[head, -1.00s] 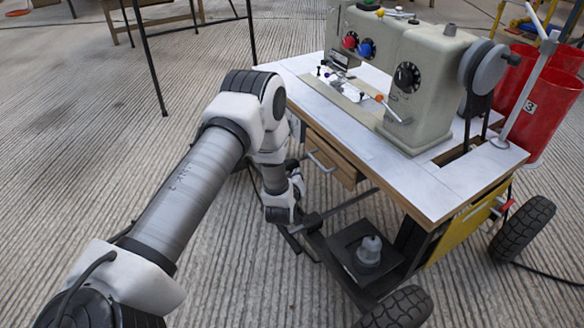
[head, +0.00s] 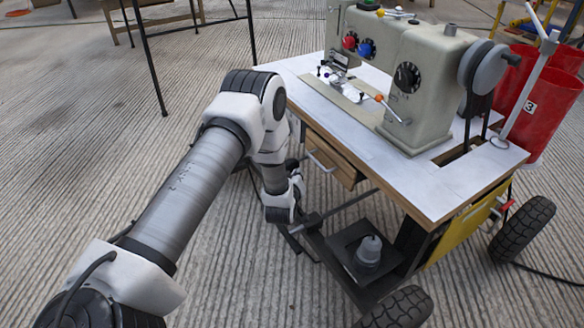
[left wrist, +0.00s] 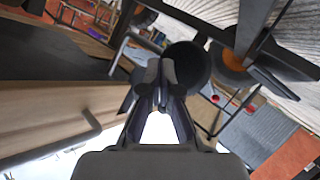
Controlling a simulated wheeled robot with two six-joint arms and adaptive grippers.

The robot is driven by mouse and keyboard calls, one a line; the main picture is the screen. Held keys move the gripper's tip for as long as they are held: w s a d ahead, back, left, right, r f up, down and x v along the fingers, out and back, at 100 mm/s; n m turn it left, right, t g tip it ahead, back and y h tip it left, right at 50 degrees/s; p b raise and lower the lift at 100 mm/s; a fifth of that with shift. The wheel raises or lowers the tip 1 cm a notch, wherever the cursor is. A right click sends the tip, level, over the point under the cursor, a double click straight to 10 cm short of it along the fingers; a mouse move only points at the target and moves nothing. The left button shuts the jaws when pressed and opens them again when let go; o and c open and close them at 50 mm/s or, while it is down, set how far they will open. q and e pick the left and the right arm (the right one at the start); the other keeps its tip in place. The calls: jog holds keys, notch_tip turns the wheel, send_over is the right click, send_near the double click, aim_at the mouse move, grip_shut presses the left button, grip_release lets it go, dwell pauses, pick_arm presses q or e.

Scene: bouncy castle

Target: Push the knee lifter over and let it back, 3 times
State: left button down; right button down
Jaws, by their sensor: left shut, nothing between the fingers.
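The knee lifter shows in the head view as a dark pad (head: 313,222) on a thin bar under the front of the sewing table. In the left wrist view its round black pad (left wrist: 190,66) is just beyond my fingertips. My left gripper (left wrist: 161,72) is shut with nothing between its fingers. Its tips overlap the pad's left edge in the picture; I cannot tell whether they touch it. In the head view my left wrist (head: 282,205) hangs low beside the table front, and the fingers are mostly hidden. My right gripper is not in view.
The sewing machine (head: 425,75) stands on the white-topped table (head: 455,190). A wooden drawer (head: 332,160) with a handle is close beside my left forearm. Below are a dark pedal plate (head: 345,240) and a wheel (head: 398,308). Red bins (head: 540,105) stand at the right.

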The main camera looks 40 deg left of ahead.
pick_arm(q)
jog(key=shift+w+a, duration=0.15)
jog(key=shift+a, duration=0.25)
jog(key=shift+w+a+f, duration=0.1)
jog(key=shift+w+a, duration=0.2)
jog(key=shift+a, duration=0.5)
jog(key=shift+w+a+r, duration=0.1)
jog(key=shift+w+a, duration=0.25)
jog(key=shift+a, duration=0.4)
jog(key=shift+w+a+f, duration=0.1)
jog(key=shift+w+a, duration=0.2)
jog(key=shift+a, duration=0.5)
dwell(2.1)
jog(key=shift+d, duration=0.1)
jog(key=shift+s+d+p, duration=0.2)
jog(key=shift+s+d, duration=0.1)
jog(key=shift+d, duration=0.4)
jog(key=shift+s+d+p, duration=0.15)
jog(key=shift+s+d, duration=0.1)
jog(key=shift+d, duration=0.4)
jog(key=shift+s+d+p, duration=0.15)
jog(key=shift+s+d, duration=0.15)
jog(key=shift+d, duration=0.35)
jog(key=shift+s+d+p, duration=0.15)
jog(key=shift+s+d, duration=0.15)
jog(key=shift+d, duration=0.35)
jog(key=shift+d, duration=0.1)
